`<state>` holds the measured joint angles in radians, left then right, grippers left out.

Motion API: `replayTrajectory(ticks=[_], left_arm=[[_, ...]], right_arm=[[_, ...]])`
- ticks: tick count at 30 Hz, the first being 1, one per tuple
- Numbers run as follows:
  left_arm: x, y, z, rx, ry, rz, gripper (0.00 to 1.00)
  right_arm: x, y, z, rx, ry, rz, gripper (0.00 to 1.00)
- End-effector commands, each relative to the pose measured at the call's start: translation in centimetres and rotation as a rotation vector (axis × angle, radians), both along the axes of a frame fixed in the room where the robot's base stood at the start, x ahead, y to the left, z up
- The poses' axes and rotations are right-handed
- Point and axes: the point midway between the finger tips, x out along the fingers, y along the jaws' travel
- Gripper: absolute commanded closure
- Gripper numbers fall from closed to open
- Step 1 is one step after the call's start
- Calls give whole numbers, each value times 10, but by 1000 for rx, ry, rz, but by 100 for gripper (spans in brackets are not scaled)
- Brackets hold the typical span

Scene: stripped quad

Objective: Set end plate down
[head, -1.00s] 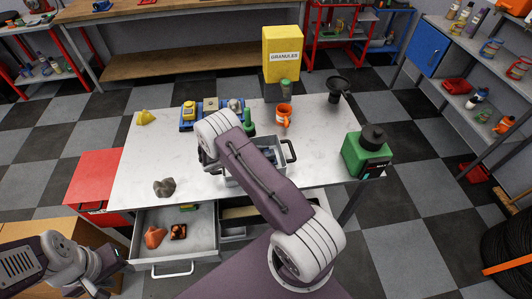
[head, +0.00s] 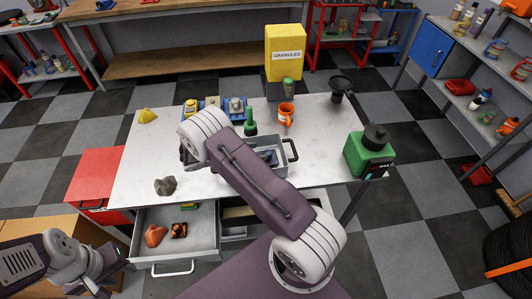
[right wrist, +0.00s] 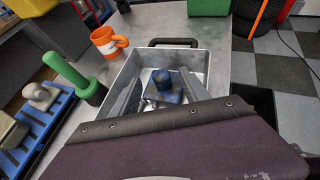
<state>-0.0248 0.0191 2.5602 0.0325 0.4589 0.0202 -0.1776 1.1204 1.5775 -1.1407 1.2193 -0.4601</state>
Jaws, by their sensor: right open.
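A blue part with a flat squarish base and a rounded boss, perhaps the end plate (right wrist: 165,88), sits in the grey metal bin (right wrist: 212,66). The bin (head: 292,149) also shows in the head view, partly covered by my right arm. My right gripper (right wrist: 162,80) is open in the right wrist view, its grey fingers apart on either side of the blue part in the picture. I cannot tell its height above the part. In the head view the right gripper is hidden behind its arm. My left gripper (head: 97,283) is at the lower left, its jaws unclear.
A green-handled tool (head: 250,122), an orange mug (head: 286,113) and a blue tray (head: 189,125) with several parts stand behind the bin. A grey rock (head: 165,186) lies left. An open drawer (head: 205,246) juts out in front.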

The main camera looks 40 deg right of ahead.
Motion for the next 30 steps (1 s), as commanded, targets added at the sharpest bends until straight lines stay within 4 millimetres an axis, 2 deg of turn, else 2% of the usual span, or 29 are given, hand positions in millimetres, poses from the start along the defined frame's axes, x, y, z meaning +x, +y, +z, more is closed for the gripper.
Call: replayTrajectory(ticks=[3, 6, 10, 15, 17, 20, 21, 24, 27, 30], left_arm=[[0, 0, -10, 0, 0, 0, 64], [0, 0, -12, 0, 0, 0, 64], [0, 0, -13, 0, 0, 0, 64], [0, 0, -12, 0, 0, 0, 64], [0, 0, -12, 0, 0, 0, 64], [0, 0, -12, 0, 0, 0, 64], [0, 0, -12, 0, 0, 0, 64], [0, 0, -12, 0, 0, 0, 64], [0, 0, -13, 0, -1, 0, 64], [0, 0, -13, 0, 0, 0, 64]], right_arm=[[3, 26, 11, 1, -4, 3, 46], [3, 39, 20, 1, -2, 2, 46], [3, 48, 25, 1, 0, 0, 46], [-3, 49, 28, 27, -15, -24, 46], [-16, 50, 30, 97, -52, -89, 46], [-59, 64, 35, 305, -187, -303, 46], [-80, 74, 38, 401, -263, -420, 46], [-121, 105, 48, 614, -478, -732, 46], [-147, 131, 59, 764, -688, -1026, 46], [-160, 144, 67, 848, -843, -1232, 46]])
